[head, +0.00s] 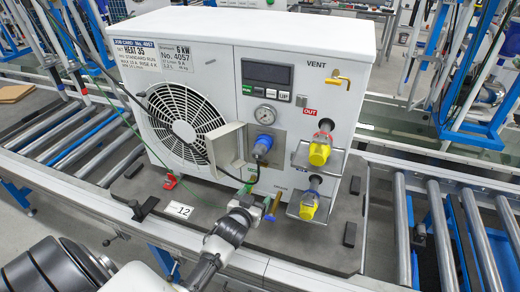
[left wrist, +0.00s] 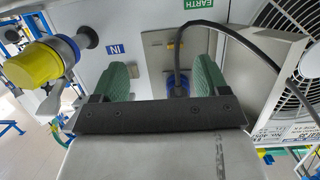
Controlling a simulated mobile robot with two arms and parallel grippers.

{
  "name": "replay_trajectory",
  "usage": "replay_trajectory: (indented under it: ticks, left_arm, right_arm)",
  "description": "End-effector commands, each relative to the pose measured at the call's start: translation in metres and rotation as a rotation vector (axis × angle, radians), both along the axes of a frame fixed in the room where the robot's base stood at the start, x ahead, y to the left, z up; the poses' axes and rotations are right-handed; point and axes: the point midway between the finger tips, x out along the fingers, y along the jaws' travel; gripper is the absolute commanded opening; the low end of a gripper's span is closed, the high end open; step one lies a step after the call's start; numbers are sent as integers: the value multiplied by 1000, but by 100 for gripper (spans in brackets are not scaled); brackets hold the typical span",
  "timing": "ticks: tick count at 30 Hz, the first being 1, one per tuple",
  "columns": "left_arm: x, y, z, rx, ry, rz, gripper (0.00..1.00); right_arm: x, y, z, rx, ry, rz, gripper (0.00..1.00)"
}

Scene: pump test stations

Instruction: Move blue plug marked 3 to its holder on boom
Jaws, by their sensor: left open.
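A blue plug (head: 262,146) sits in a grey plate on the front of the white pump unit, with a black cable hanging from it. No number is legible on it. My left gripper (head: 257,199) is open, low in front of the unit and below the plug. In the left wrist view its green fingers (left wrist: 163,78) stand apart, and a blue plug (left wrist: 179,86) with a black cable shows between them, partly hidden by the gripper's dark bar. I cannot tell whether the fingers touch it. I cannot make out the boom holder. My right gripper is not in view.
The white unit (head: 345,70) stands on a grey pallet (head: 110,183) between roller tracks (head: 440,235). Yellow-capped fittings (head: 319,153) stick out right of the plug. A metal bracket (head: 226,147) stands just left of it. A black cable crosses the fan (head: 185,115).

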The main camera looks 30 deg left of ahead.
Motion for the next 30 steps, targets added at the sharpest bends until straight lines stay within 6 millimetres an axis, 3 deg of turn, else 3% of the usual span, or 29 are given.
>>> replay_trajectory:
  ticks: [1,3,6,9,23,30]
  left_arm:
    - [6,6,27,5,-59,11,74]
    - [11,12,56,10,-121,24,74]
    - [14,18,86,15,-186,36,74]
    - [14,21,101,19,-219,43,74]
    - [17,22,105,19,-229,44,74]
    - [40,28,103,19,-230,44,74]
  right_arm:
    - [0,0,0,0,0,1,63]
    - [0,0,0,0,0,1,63]
    - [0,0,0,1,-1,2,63]
    - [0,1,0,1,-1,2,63]
    - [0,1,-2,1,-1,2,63]
    - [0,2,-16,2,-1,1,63]
